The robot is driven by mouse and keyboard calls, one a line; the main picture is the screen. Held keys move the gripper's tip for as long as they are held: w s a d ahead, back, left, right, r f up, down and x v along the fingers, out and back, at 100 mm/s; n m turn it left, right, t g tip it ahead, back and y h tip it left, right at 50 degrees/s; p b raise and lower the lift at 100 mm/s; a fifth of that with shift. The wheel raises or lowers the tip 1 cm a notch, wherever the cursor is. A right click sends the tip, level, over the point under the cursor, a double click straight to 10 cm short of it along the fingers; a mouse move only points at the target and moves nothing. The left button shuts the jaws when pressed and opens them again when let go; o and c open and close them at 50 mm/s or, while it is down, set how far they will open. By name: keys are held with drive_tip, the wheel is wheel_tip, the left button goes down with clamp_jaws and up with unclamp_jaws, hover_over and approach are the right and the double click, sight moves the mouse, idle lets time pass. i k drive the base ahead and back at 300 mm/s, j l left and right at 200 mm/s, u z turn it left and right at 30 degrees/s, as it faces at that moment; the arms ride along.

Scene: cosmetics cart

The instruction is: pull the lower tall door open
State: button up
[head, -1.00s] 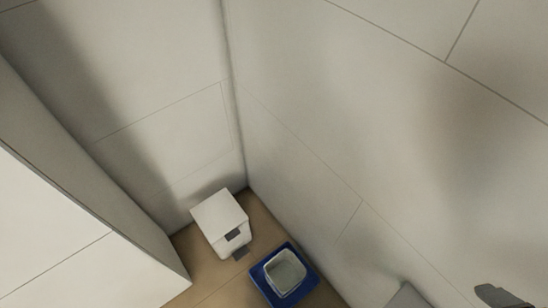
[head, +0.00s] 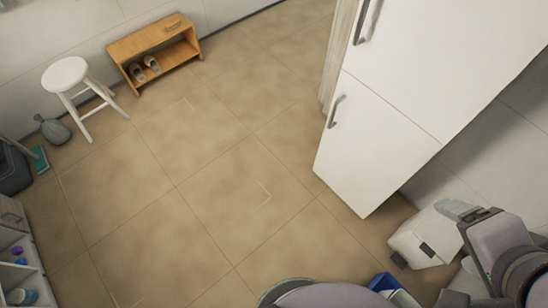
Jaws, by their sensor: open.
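The lower tall door (head: 375,145) is a plain white panel on the tall white cabinet at the right of the head view. It appears closed, flush below the upper door. Its grey bar handle (head: 335,111) is upright near the door's left edge. My gripper (head: 463,211) is at the lower right, open, with nothing seen between its fingers. In the picture it is right of and below the door, apart from the handle. My arm hides part of the area behind it.
The upper door (head: 440,55) has its own handle (head: 362,22). A white bin-like box (head: 420,238) and a blue tray (head: 383,282) are near my arm. A white stool (head: 66,75) and wooden shoe bench (head: 155,50) stand far left. The tiled floor (head: 200,165) before the cabinet is clear.

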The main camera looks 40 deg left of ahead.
sight(368, 148)
drive_tip(key=u, duration=0.85)
drive_tip(key=i+j+u, duration=0.15)
drive_tip(key=i+u, duration=0.2)
drive_tip(key=i, duration=0.15)
drive_tip(key=i+u, duration=0.35)
drive_tip(key=i, duration=0.15)
